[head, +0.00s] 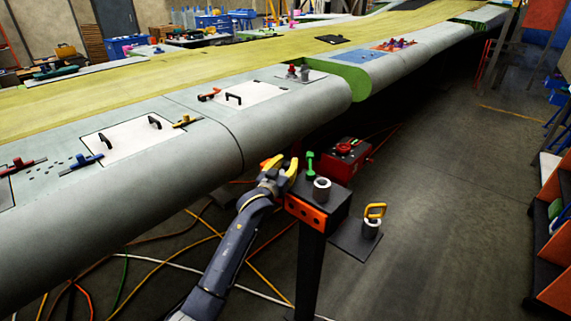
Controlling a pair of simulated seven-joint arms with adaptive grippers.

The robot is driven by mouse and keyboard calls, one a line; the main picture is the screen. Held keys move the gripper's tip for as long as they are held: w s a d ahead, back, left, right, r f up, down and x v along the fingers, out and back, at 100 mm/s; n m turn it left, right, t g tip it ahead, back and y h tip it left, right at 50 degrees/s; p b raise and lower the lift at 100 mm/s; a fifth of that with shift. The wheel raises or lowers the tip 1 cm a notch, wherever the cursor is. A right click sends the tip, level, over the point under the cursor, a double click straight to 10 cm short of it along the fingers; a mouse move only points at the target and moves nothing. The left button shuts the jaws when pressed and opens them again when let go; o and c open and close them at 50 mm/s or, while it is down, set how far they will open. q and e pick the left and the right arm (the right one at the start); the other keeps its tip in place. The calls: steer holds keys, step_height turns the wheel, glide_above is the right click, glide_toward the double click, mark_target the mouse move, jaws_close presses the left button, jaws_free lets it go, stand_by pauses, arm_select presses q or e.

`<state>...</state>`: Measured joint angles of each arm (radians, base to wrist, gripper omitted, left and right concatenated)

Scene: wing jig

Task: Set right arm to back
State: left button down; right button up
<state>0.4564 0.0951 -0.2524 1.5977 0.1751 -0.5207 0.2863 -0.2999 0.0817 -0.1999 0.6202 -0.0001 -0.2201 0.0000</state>
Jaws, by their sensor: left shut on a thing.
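My left gripper (279,165) has yellow-orange fingers and is just left of the black-topped stand (318,210). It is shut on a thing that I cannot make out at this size. My right arm and right gripper do not show in the head view.
A red box (343,160) is behind. The long grey wing (190,150) crosses the left; cables lie on the floor below it.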

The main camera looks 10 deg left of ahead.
arm_select(q)
steer(key=shift+d, duration=0.25)
steer(key=c, duration=1)
jaws_free()
steer(key=shift+c, duration=0.2)
steer(key=shift+s+a, duration=0.1)
steer(key=shift+s, duration=0.15)
steer(key=v, duration=1.1)
steer(key=shift+s, duration=0.3)
